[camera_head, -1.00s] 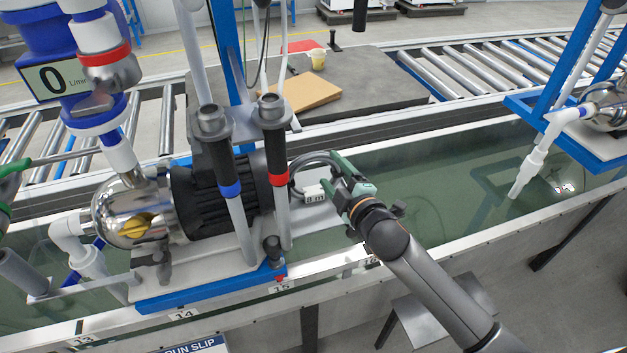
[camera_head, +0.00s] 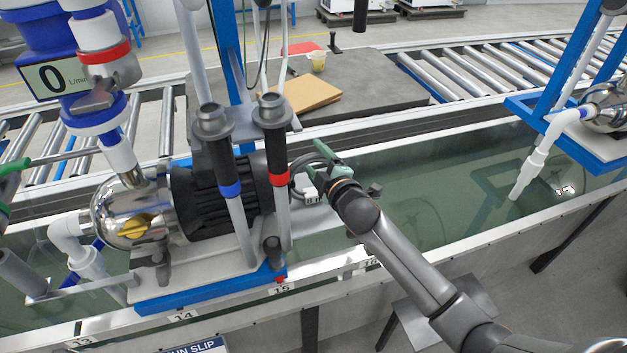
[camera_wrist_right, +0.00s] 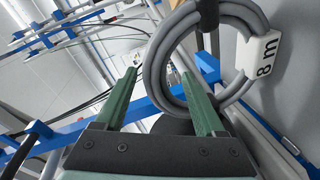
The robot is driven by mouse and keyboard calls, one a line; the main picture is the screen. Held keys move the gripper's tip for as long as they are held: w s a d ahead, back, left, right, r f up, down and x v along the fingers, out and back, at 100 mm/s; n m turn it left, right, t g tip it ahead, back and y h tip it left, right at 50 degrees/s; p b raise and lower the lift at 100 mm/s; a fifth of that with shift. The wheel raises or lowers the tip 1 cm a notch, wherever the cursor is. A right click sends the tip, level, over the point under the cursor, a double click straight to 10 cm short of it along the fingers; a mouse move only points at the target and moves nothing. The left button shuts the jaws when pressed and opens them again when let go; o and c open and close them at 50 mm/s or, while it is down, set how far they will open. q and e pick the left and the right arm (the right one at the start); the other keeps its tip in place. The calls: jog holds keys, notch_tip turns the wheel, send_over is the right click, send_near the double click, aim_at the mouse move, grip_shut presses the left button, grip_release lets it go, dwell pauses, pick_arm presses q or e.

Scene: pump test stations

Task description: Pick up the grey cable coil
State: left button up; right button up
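The grey cable coil (camera_head: 299,170) hangs at the right end of the black pump motor, partly hidden behind my right gripper (camera_head: 324,167) in the head view. In the right wrist view the coil (camera_wrist_right: 250,18) is a thick grey ring with a black strap at its top and a white "8 m" tag (camera_wrist_right: 259,56). My right gripper (camera_wrist_right: 160,72) is open there, its two green fingers apart. The coil's left side shows between the fingers, and the right finger overlaps the ring. I cannot tell whether they touch. My left gripper is not in view.
The pump stand's blue-edged plate (camera_head: 210,288) and two upright hoses with blue and red bands (camera_head: 279,179) are close left of the coil. A water tank (camera_head: 420,200) lies below, with open space to the right. A cardboard piece (camera_head: 308,95) lies behind.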

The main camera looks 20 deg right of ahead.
grip_shut()
dwell(0.4)
jog(key=shift+r, duration=0.1)
dwell(0.7)
jog(key=shift+r, duration=0.15)
